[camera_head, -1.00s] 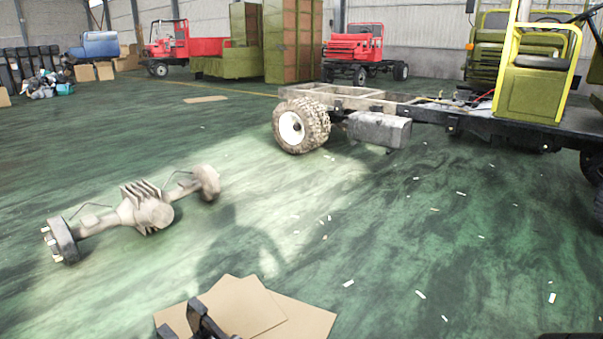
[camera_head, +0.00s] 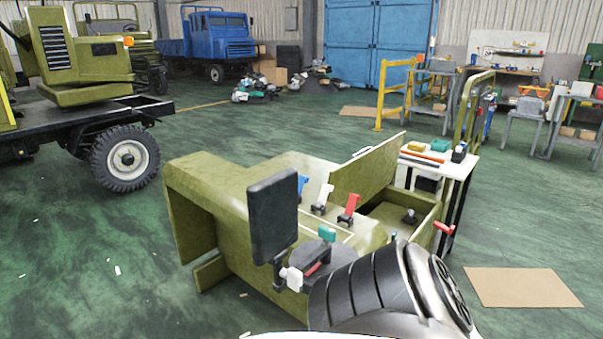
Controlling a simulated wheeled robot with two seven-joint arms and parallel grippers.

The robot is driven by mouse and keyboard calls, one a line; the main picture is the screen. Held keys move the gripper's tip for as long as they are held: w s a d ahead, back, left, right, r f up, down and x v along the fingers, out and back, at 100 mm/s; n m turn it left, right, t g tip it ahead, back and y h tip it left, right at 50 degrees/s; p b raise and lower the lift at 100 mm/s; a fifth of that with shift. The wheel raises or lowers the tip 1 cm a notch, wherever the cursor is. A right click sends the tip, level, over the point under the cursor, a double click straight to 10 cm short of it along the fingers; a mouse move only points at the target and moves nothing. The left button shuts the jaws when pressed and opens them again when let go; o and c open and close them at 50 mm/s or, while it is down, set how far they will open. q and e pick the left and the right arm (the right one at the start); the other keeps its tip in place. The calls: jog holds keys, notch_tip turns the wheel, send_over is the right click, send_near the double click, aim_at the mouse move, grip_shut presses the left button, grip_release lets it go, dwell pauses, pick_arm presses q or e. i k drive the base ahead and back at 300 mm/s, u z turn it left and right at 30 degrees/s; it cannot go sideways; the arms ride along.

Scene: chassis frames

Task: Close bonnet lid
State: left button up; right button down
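An olive-green vehicle body section (camera_head: 225,205) stands on the floor in front of me. A flat olive panel, apparently the bonnet lid (camera_head: 368,172), stands raised and tilted beside an open compartment (camera_head: 425,217). A black-and-silver part of my own arm (camera_head: 375,285) fills the lower right and hides the near edge of the body. I cannot make out either gripper's fingers.
A dark upright panel (camera_head: 273,217) and several coloured levers, one red (camera_head: 350,206), stand on the body. A small white table (camera_head: 455,168) holds tools just behind it. Cardboard (camera_head: 520,287) lies right. Open floor lies left, with a truck wheel (camera_head: 126,158) beyond.

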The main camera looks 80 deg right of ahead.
aim_at(364, 175)
jog(key=z, duration=0.5)
jog(key=i, duration=3.7)
jog(key=z, duration=4.05)
jog(key=i, duration=1.65)
jog(key=u, duration=0.3)
jog(key=k, duration=0.65)
jog(key=z, duration=1.1)
